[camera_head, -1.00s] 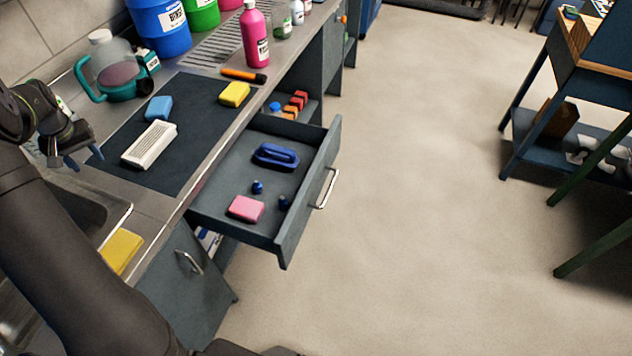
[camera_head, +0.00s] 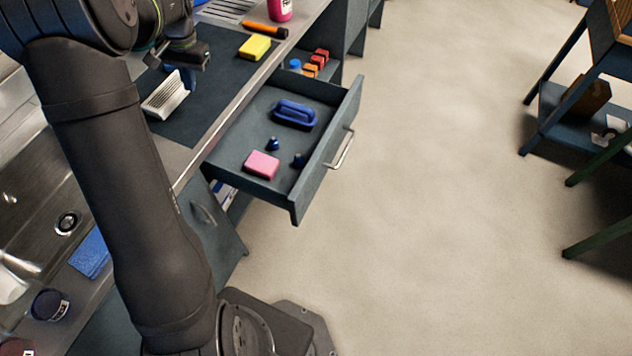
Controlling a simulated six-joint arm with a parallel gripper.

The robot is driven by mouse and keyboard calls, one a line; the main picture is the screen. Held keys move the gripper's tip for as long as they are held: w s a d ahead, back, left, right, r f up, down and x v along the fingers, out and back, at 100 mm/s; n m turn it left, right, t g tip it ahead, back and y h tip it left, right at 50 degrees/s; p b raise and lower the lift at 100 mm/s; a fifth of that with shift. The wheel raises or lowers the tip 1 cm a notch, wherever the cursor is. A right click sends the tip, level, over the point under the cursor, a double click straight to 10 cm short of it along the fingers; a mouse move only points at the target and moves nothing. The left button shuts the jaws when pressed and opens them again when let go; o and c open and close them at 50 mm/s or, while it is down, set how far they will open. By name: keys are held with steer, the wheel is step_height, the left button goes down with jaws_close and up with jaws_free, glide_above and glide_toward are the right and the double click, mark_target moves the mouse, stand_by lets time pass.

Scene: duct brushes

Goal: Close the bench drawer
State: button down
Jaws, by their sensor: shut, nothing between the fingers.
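The bench drawer (camera_head: 238,133) is pulled well out from the bench, with its metal handle (camera_head: 340,150) on the front panel. Inside lie a dark blue handled brush (camera_head: 295,113), a pink sponge (camera_head: 262,165) and two small blue pieces. My gripper (camera_head: 187,66) is at the upper left, above the dark mat, apart from the drawer and to the left of it. It is shut and empty. Its fingertips are hard to make out against the blue behind them.
On the dark mat (camera_head: 222,73) are a white slatted block (camera_head: 165,96) and a yellow sponge (camera_head: 255,47). An orange-and-black tool (camera_head: 265,29) lies behind them. The floor right of the drawer is clear. A blue-legged table (camera_head: 545,125) stands at the far right.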

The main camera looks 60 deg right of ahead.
steer(key=s+d+m+t+y, duration=0.1)
steer(key=s+d+m, duration=0.35)
steer(key=s, duration=0.85)
steer(key=s+a+r+m+t+h, duration=0.1)
steer(key=s+a+m+t, duration=0.15)
steer(key=s+m, duration=1)
steer(key=s+a+m+t+h, duration=0.15)
steer(key=s+m+t, duration=0.25)
steer(key=s, duration=1.8)
glide_toward(315, 186)
steer(key=shift+x, duration=2.65)
steer(key=shift+w+a+r, duration=0.1)
steer(key=shift+w, duration=0.15)
